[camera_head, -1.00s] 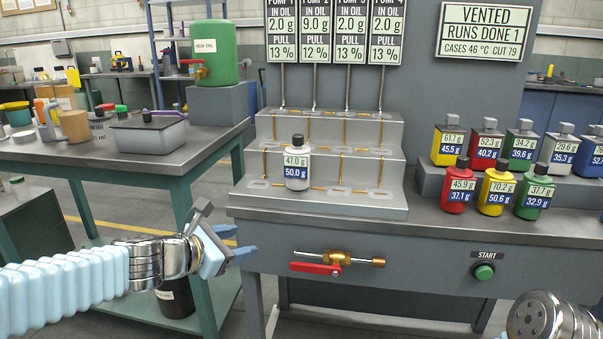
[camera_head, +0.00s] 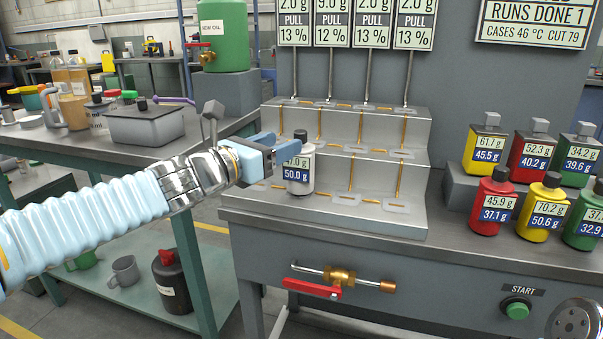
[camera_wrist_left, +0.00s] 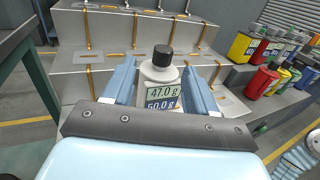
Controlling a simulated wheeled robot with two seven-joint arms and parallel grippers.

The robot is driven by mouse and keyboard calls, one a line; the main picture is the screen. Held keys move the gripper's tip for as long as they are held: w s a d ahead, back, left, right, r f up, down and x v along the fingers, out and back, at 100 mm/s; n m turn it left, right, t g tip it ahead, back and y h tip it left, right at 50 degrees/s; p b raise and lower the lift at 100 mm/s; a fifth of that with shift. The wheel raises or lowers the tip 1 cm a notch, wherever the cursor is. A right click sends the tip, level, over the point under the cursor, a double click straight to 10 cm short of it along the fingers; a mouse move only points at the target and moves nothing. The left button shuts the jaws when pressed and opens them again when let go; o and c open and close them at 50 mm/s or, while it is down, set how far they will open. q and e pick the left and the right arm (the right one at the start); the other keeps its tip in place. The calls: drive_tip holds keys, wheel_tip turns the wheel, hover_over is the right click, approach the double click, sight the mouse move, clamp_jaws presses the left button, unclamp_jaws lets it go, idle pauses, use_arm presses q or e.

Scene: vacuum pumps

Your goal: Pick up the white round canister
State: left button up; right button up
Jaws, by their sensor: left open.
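The white round canister (camera_head: 299,172) has a black cap and a label reading 47.0 g and 50.0 g. It stands upright on the lowest step of the grey stepped stand, at its left end. My left gripper (camera_head: 272,160) is at the canister's left side and hides a little of its label. In the left wrist view the canister (camera_wrist_left: 162,82) stands between the two blue fingers of the open gripper (camera_wrist_left: 160,88). I cannot tell whether either finger touches it.
The grey stepped stand (camera_head: 380,215) has orange lines and pale pads. Several red, yellow and green canisters stand on the right. A red-handled valve (camera_head: 325,288) and a green start button (camera_head: 517,310) are on the bench front. A green oil tank (camera_head: 222,35) is behind left.

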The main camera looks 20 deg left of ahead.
sight(300, 131)
use_arm(q)
drive_tip(key=x, duration=0.6)
drive_tip(key=shift+d+r, duration=0.2)
clamp_jaws()
idle(1.2)
